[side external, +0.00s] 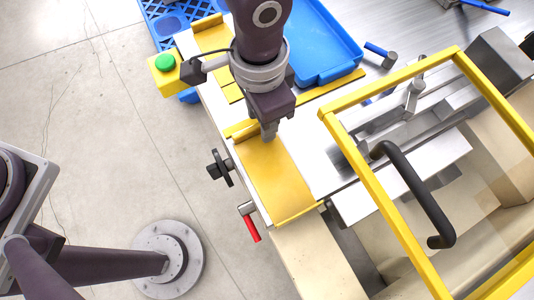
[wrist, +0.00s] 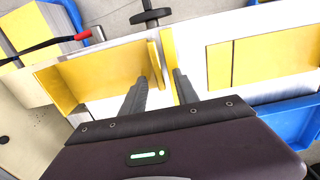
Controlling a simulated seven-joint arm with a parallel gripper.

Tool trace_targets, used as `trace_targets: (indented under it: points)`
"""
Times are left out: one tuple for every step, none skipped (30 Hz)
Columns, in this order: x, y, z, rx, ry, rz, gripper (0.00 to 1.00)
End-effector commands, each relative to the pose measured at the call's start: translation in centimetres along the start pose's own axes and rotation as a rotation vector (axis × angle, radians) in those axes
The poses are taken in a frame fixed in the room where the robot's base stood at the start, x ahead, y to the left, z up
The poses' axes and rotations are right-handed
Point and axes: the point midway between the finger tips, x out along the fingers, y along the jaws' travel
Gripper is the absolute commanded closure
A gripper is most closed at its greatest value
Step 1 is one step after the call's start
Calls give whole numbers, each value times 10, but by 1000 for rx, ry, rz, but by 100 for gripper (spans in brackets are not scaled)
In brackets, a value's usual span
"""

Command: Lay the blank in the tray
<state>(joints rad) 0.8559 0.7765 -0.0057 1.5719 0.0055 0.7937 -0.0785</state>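A flat yellow sheet (side external: 275,182), which looks like the blank, lies on the white table with a low yellow strip along each end. It also shows in the wrist view (wrist: 105,75), left of my fingers. My gripper (side external: 270,134) points down over the upper end of this sheet in the side view. In the wrist view my two fingers (wrist: 164,70) stand apart, close to the yellow end strips, with a gap between them. I see nothing held there. Whether the fingertips touch the sheet is hidden. The blue tray (side external: 338,62) stands behind my gripper and looks empty.
A yellow guard frame (side external: 375,198) with a black handle (side external: 415,190) stands at the right, over the machine. A green button on a yellow box (side external: 166,66) is at the upper left. A red-handled lever (side external: 251,224) and a black knob (side external: 220,167) stick out at the table's left edge.

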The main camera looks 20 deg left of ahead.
Motion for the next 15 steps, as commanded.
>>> trace_targets:
  points:
    - [1,0,0,0,0,0,64]
    - [1,0,0,0,1,0,64]
    - [1,0,0,0,1,0,64]
    - [1,0,0,0,1,0,64]
    - [1,0,0,0,1,0,64]
    - [1,0,0,0,1,0,68]
    - [1,0,0,0,1,0,73]
    - [1,0,0,0,1,0,79]
    - [1,0,0,0,1,0,87]
    - [1,0,0,0,1,0,93]
    - [0,0,0,0,1,0,99]
    - [0,0,0,0,1,0,100]
    - [0,0,0,0,1,0,100]
    - [0,0,0,0,1,0,100]
    - [0,0,0,0,1,0,100]
